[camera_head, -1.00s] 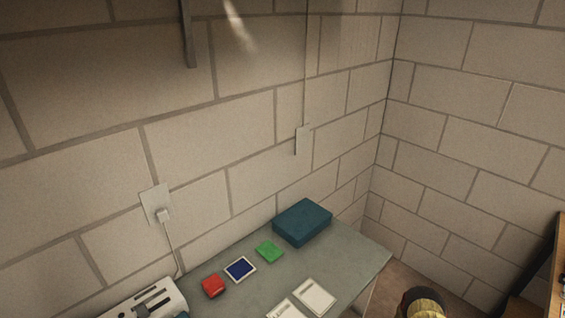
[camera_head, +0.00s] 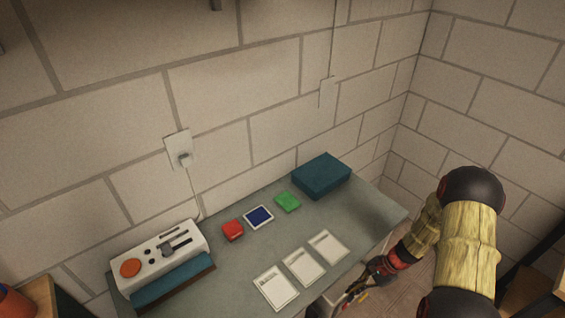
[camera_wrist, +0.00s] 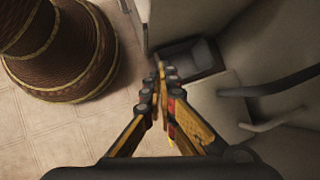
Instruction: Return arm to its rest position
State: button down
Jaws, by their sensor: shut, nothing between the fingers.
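My arm shows at the right of the head view, with yellow, bark-like links and dark joints. My gripper (camera_head: 352,294) hangs beside the front right edge of the grey-green table (camera_head: 372,222), low and partly dark. In the wrist view my gripper (camera_wrist: 160,72) points away from the camera with its fingers together. Nothing is between the fingertips.
On the table are a white device with an orange button (camera_head: 157,250), a red block (camera_head: 232,230), a blue tile (camera_head: 259,217), a green block (camera_head: 288,202), a teal box (camera_head: 321,176) and three white cards (camera_head: 303,267). A grey bin (camera_wrist: 188,58) lies beyond the fingers.

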jog(key=s+a+r+n+t+h, duration=0.2)
jog(key=s+r+n, duration=0.2)
jog(key=r, duration=1.2)
jog(key=s+a+r+n+t+h, duration=0.2)
jog(key=s+r, duration=0.6)
jog(key=r, duration=0.8)
jog(key=s+a+r+n+t+h, duration=0.2)
jog(key=s+r+n, duration=0.3)
jog(key=r, duration=1.1)
jog(key=shift+s+a+r+n+t, duration=0.2)
jog(key=shift+s+a+n+t, duration=0.25)
jog(key=shift+n, duration=0.65)
jog(key=shift+a, duration=0.1)
